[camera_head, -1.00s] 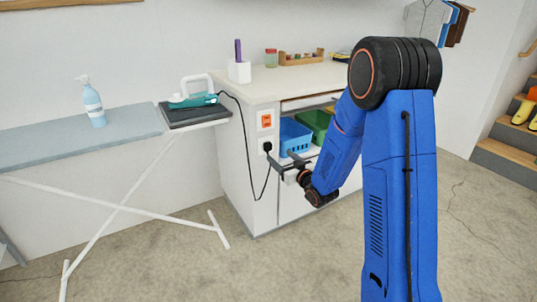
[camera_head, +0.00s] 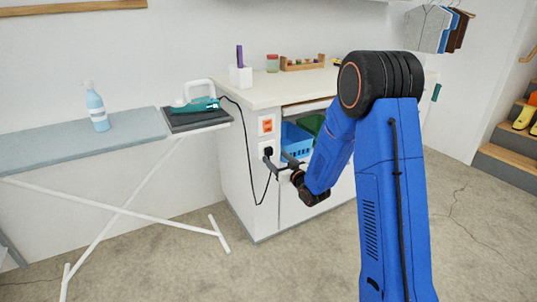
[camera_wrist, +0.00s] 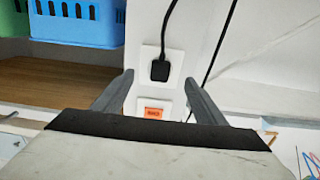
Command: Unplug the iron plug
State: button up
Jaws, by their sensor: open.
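The black iron plug (camera_head: 268,152) sits in a white socket on the cabinet's end face. Its cord runs up to the teal and white iron (camera_head: 199,101) on the ironing board's dark rest. In the wrist view the plug (camera_wrist: 160,71) is in its socket plate (camera_wrist: 172,55), with the cord leaving toward the top. My gripper (camera_head: 275,162) is close to the cabinet face by the plug. In the wrist view my gripper (camera_wrist: 160,82) is open, one finger to each side of the plug, with gaps between. I cannot tell the exact depth to the plug.
An orange switch (camera_head: 267,125) is above the socket. A blue basket (camera_head: 296,146) stands in the open shelf close by my gripper. The ironing board (camera_head: 60,146) with a spray bottle (camera_head: 96,108) is at left. The floor in front is clear.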

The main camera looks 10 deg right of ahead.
aim_at(270, 153)
jog(key=shift+x, duration=2.3)
grip_shut()
jog(key=shift+s, duration=0.2)
jog(key=shift+v, duration=2.8)
